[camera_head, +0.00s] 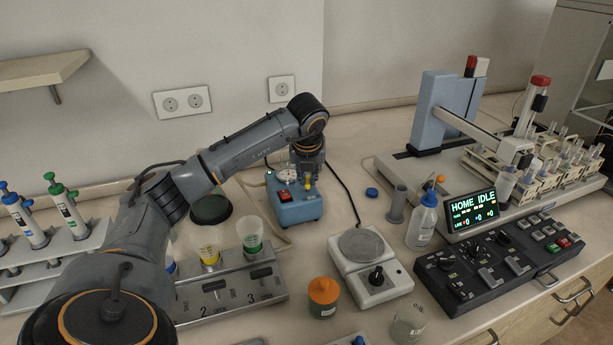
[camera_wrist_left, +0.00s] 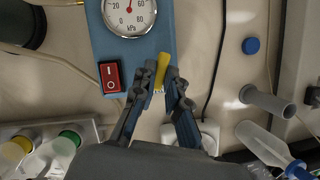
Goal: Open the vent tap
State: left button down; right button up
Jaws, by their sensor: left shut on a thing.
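The blue pump box (camera_head: 300,211) stands on the bench near the wall. It carries a round pressure gauge (camera_wrist_left: 129,13), a red rocker switch (camera_wrist_left: 110,76) and the yellow vent tap (camera_wrist_left: 162,68). In the left wrist view the tap's yellow handle stands nearly lengthwise, tilted slightly, between my fingers. My left gripper (camera_wrist_left: 161,74) is shut on the handle, with a finger on either side. In the head view my left gripper (camera_head: 307,174) points down over the box and hides part of its top. My right gripper is in neither view.
A hotplate (camera_head: 364,276), an orange-capped jar (camera_head: 323,297) and a grey rack with cups (camera_head: 232,293) stand in front of the box. A wash bottle (camera_head: 422,222) and a grey cylinder (camera_head: 396,205) stand to the right. A black cable runs beside the box.

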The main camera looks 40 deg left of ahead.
pick_arm(q)
jog(key=shift+w+d+r+n+g+y, duration=0.1)
jog(key=shift+n+g+y, duration=0.2)
jog(key=shift+n, duration=0.8)
jog(key=shift+w+n+g+y, duration=0.1)
jog(key=shift+n+g+y, duration=0.15)
jog(key=shift+n, duration=0.85)
jog(key=c, duration=1.4)
grip_release()
jog(key=shift+o, duration=0.2)
jog(key=shift+r, duration=0.1)
jog(key=v, duration=1.1)
jog(key=shift+r, duration=0.35)
jog(key=shift+d, duration=0.15)
notch_tip(320, 180, up, 8)
jog(key=p, duration=0.8)
